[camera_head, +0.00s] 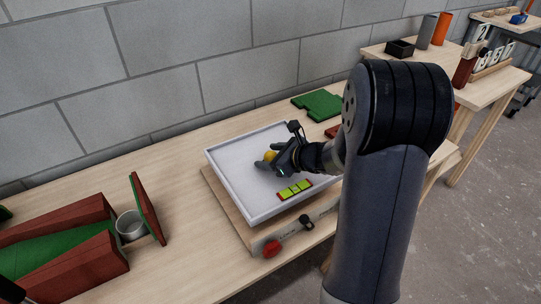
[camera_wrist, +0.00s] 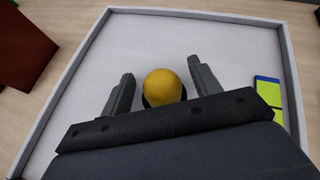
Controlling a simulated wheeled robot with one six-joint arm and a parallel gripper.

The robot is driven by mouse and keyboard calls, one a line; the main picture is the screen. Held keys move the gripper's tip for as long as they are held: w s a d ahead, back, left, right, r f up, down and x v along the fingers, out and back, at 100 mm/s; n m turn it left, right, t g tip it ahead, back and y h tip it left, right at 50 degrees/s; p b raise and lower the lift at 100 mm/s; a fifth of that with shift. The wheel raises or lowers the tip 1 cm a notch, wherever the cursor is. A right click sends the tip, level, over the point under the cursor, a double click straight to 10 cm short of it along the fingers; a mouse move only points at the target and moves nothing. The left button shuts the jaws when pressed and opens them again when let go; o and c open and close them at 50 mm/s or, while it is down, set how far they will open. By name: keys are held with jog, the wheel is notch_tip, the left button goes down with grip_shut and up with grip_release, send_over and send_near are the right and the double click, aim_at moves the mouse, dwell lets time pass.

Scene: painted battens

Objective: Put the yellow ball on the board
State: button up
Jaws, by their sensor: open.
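The yellow ball (camera_head: 270,156) is in the white-rimmed tray (camera_head: 229,182) on the bench. In the wrist view the ball (camera_wrist: 162,86) lies between the two fingers of my gripper (camera_wrist: 161,72), with a gap on each side; a dark edge shows under it. My gripper (camera_head: 275,162) is open, low over the tray. A green board-like piece (camera_head: 318,104) with a notched outline lies on the bench behind the tray; I cannot tell whether it is the task's board.
A yellow-green block (camera_head: 294,189) lies in the tray near its front. The tray sits on a wooden base with a red knob (camera_head: 272,248). A red-and-green channel (camera_head: 70,262) and a metal cup (camera_head: 130,226) stand at left. My arm hides the bench at right.

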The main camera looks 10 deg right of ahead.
jog(key=shift+r, duration=0.25)
jog(key=p+v, duration=0.2)
jog(key=v, duration=1)
jog(key=shift+p, duration=0.3)
jog(key=shift+f, duration=0.1)
jog(key=b+x, duration=0.2)
jog(key=x, duration=1)
jog(key=shift+w+a+f, duration=0.1)
jog(key=shift+a+f, duration=0.05)
jog(key=shift+f, duration=0.05)
jog(key=shift+r, duration=1.25)
